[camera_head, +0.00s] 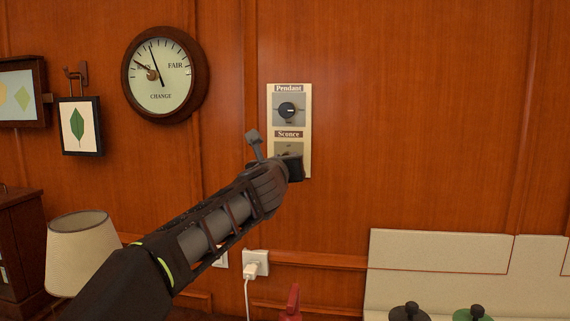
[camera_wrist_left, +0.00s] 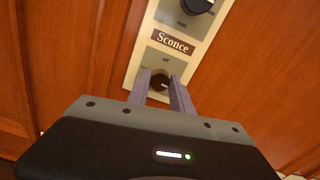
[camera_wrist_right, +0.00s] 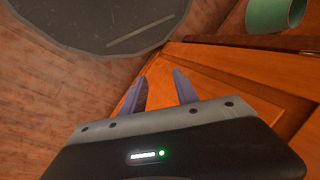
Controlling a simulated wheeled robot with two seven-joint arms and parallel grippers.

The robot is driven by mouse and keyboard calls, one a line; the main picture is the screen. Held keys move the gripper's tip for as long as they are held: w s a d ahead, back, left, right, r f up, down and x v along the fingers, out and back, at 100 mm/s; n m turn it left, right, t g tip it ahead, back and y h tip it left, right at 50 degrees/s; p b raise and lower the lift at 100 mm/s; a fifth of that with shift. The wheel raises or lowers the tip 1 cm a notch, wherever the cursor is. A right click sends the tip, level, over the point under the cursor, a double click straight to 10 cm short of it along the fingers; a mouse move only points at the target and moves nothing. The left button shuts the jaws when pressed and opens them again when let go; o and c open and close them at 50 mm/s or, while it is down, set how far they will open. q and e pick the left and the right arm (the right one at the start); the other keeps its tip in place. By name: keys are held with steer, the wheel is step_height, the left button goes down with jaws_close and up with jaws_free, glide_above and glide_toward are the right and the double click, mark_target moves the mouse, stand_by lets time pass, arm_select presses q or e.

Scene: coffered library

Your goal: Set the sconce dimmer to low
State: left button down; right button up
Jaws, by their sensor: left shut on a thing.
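A pale panel (camera_head: 307,130) on the wood wall carries two dimmers, Pendant above and Sconce below. The Pendant knob (camera_head: 288,110) is dark and round, and it also shows in the left wrist view (camera_wrist_left: 197,5). The Sconce knob (camera_wrist_left: 159,84) sits between the fingers of my left gripper (camera_wrist_left: 160,88), which is shut on it. In the head view my left gripper (camera_head: 288,165) hides most of the Sconce dial, so its setting cannot be read. My right gripper (camera_wrist_right: 158,88) shows only in the right wrist view, with its fingers apart and nothing between them.
A lamp shade (camera_head: 78,250) stands lower left. A plugged-in white cord (camera_head: 249,275) hangs below. The wall right of the panel is clear.

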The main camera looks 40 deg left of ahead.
arm_select(q)
steer(key=shift+f, duration=0.15)
stand_by(0.3)
steer(key=c, duration=1.1)
jaws_free()
steer(key=shift+s, duration=0.1)
steer(key=b+v, duration=0.1)
steer(key=v, duration=0.6)
steer(key=shift+s+d, duration=0.2)
steer(key=shift+s, duration=0.1)
